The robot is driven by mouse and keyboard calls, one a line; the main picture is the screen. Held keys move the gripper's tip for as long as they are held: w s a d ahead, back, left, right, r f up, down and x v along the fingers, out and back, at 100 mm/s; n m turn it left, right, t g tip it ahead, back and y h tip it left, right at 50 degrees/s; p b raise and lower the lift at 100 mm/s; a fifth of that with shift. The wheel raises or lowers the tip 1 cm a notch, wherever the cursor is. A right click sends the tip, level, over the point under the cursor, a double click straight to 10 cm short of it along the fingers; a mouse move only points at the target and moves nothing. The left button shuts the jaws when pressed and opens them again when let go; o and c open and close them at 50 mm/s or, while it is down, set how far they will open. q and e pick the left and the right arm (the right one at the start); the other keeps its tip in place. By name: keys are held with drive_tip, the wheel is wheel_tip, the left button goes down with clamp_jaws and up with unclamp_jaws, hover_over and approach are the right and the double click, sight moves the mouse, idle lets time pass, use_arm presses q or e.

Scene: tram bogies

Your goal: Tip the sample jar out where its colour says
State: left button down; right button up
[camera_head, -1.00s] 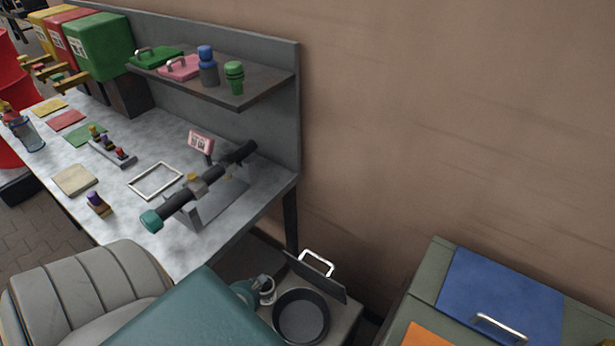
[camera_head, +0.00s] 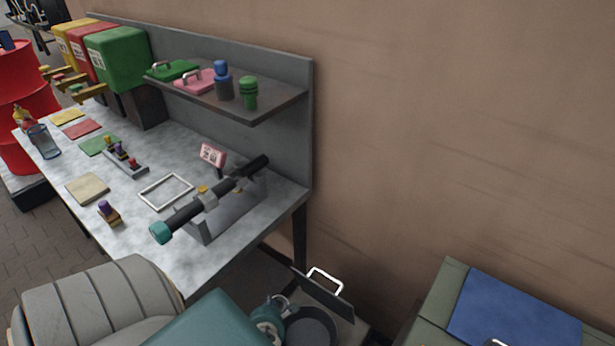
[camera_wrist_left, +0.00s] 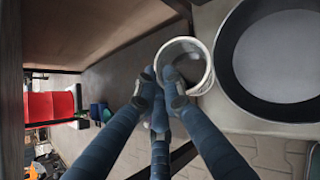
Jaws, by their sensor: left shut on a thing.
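My left gripper (camera_wrist_left: 160,88) has dark blue fingers and is shut on a pale, open-topped jar (camera_wrist_left: 192,62), gripping it at the near side of its rim. The jar's inside looks grey; I cannot tell its contents or colour mark. Beside it in the left wrist view is a round black pan (camera_wrist_left: 240,92) with a grey inside. In the head view my left gripper (camera_head: 277,308) is at the bottom, just left of the pan (camera_head: 312,328), and mostly hides the jar. My right gripper is not in view.
A raised dark flap with a handle (camera_head: 328,294) stands behind the pan. A workbench (camera_head: 150,225) at left holds a dark tube on a stand (camera_head: 210,200). Yellow, red and green bins (camera_head: 120,58) stand at its far end. A blue-lidded cabinet (camera_head: 515,315) is at right.

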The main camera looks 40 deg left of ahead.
sight(278, 298)
use_arm(q)
drive_tip(key=shift+w+d+y, duration=0.1)
drive_tip(key=shift+d+y, duration=0.2)
drive_tip(key=shift+d, duration=0.05)
drive_tip(key=shift+w+d+m+y+b, duration=0.15)
drive_tip(key=shift+d+m+y+b, duration=0.3)
drive_tip(key=shift+b, duration=0.45)
drive_tip(key=shift+w+d+m+y+b, duration=0.25)
drive_tip(key=shift+d+y+b, duration=0.2)
drive_tip(key=shift+d+b, duration=0.6)
drive_tip(key=shift+y+b, duration=0.3)
drive_tip(key=shift+b, duration=0.15)
drive_tip(key=shift+r, duration=0.25)
drive_tip(key=shift+w+d, duration=0.1)
drive_tip(key=d+m+y+b, duration=0.1)
drive_tip(key=y+b, duration=0.1)
drive_tip(key=b, duration=0.2)
drive_tip(key=shift+w+d, duration=0.2)
